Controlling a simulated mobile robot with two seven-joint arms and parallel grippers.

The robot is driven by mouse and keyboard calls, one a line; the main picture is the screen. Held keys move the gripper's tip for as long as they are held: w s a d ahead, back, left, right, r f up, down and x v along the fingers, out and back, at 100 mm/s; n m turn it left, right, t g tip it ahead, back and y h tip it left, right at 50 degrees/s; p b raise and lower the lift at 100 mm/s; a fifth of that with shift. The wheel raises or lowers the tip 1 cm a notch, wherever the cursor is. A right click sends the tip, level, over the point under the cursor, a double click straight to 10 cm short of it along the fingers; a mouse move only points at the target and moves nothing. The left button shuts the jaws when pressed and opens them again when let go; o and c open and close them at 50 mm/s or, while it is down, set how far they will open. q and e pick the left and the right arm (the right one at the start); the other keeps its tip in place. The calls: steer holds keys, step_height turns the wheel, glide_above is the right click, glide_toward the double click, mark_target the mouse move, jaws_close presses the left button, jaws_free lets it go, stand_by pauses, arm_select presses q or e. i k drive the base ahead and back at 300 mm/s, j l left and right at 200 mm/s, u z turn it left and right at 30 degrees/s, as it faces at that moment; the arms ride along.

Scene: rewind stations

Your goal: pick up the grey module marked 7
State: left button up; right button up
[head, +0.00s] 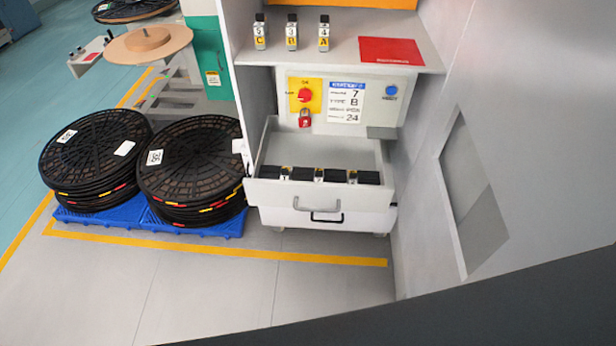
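A white drawer (325,194) stands open under the machine's panel. Small modules with yellow-topped labels sit in a dark insert inside it: a left one (286,173), a middle one (319,175) and a right one (352,177). Their marks are too small to read surely, so I cannot tell whether one is marked 7. Three upright grey modules stand on the shelf above, with yellow letter labels that look like C (260,33), B (292,33) and A (324,34). Their upper digits look like 2, 3 and 4. Neither of my grippers is in view.
A panel sign (352,101) reads 7, B and 24. A red padlock (305,118) hangs below a red knob. A red mat (388,51) lies on the shelf. Black reels (97,150) stand on blue pallets at left. The floor before the drawer is clear. A grey wall rises at right.

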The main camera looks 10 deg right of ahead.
mark_target(318, 173)
steer(key=i+j, duration=0.65)
steer(key=j, duration=0.2)
steer(key=i+j+z, duration=0.15)
steer(key=j, duration=0.2)
steer(key=z, duration=2)
steer(key=i+j, duration=0.1)
steer(key=i, duration=0.45)
